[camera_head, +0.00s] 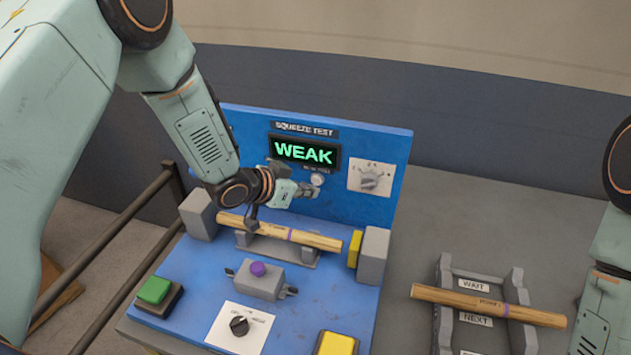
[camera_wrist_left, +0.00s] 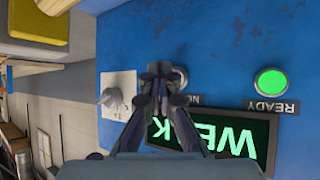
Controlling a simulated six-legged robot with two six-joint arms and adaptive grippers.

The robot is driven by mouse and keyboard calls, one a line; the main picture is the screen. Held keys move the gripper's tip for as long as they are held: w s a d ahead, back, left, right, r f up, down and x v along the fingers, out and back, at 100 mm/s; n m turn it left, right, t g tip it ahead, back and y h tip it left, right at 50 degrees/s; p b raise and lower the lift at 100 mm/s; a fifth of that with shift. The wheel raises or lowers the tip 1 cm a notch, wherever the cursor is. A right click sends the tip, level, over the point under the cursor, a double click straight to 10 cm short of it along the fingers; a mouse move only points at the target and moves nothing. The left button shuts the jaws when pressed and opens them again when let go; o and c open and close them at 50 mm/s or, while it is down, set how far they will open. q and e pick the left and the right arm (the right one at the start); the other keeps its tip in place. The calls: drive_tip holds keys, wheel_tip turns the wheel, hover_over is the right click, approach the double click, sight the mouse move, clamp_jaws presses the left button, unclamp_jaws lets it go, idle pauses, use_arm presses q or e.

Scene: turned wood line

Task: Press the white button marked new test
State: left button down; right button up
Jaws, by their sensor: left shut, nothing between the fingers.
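The white button (camera_head: 317,179) is on the upright blue panel, just below the WEAK display (camera_head: 304,151), under a small label. In the left wrist view the button (camera_wrist_left: 181,76) is partly hidden behind my fingers, and only the letters NE of its label show. My left gripper (camera_head: 311,191) is shut and empty, with its tips just below and left of the button in the head view. In the left wrist view its fingertips (camera_wrist_left: 163,76) overlap the button's edge. I cannot tell whether they touch it. My right gripper is out of view; only part of that arm shows.
A wooden rod (camera_head: 285,233) lies in the cradle below my left gripper. A grey dial (camera_head: 370,178) sits right of the button. The green READY light (camera_wrist_left: 271,83) is lit. Another rod (camera_head: 480,304) lies on a rack at the right.

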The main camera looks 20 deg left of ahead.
use_arm(q)
drive_tip(key=shift+r, duration=0.1)
drive_tip(key=shift+w, duration=0.45)
drive_tip(key=shift+w, duration=0.35)
idle(0.9)
drive_tip(key=shift+s, duration=0.1)
drive_tip(key=shift+s+p, duration=0.35)
drive_tip(key=shift+s, duration=0.35)
drive_tip(key=shift+s+p, duration=0.65)
drive_tip(key=shift+s, duration=1.9)
